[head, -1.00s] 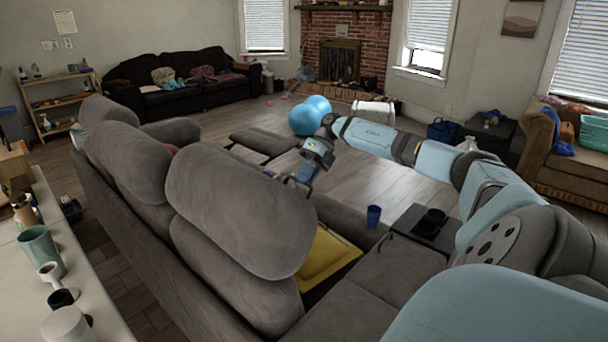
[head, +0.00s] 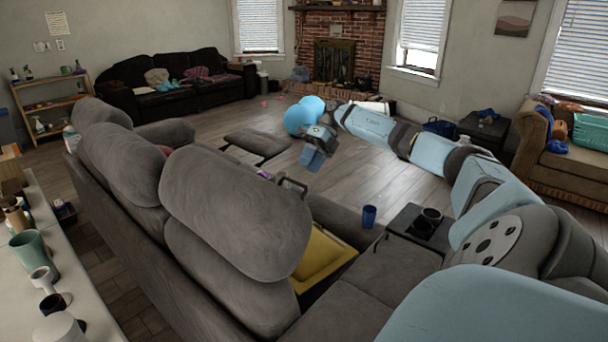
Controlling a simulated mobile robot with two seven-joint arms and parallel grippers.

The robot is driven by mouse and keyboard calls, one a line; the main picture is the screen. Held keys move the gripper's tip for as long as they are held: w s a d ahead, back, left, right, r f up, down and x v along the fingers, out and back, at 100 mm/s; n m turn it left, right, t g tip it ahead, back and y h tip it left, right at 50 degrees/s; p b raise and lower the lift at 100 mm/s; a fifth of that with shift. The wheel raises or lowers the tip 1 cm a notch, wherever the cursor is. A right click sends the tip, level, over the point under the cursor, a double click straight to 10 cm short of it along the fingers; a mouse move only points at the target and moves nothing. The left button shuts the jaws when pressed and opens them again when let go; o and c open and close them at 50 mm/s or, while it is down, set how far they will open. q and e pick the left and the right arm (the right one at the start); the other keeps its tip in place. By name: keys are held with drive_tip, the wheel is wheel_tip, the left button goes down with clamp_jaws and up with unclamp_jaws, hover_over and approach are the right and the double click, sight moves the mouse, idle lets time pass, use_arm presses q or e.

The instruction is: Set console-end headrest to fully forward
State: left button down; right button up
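The grey sofa (head: 185,262) runs across the view with several rounded headrests. The nearest and largest headrest (head: 235,210), which I take as the console-end one, stands above its backrest, its top leaning toward the seat side. The cup-holder console (head: 408,222) is to its right, across the seat. My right arm reaches in from the right. Its gripper (head: 313,160) hangs over the floor beyond the sofa, pointing down, apart from and up-right of the headrest. Its finger opening is too small to tell. My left gripper is not in view.
A yellow tray-like thing (head: 322,258) lies on the seat, with a grey loop handle (head: 292,185) beyond it. A blue cup (head: 369,216) stands near the console. A blue ball (head: 303,116) and a grey footrest (head: 257,143) are beyond. A cluttered counter (head: 85,305) is at left.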

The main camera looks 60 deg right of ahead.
drive_tip(key=v, duration=0.9)
drive_tip(key=shift+f, duration=0.1)
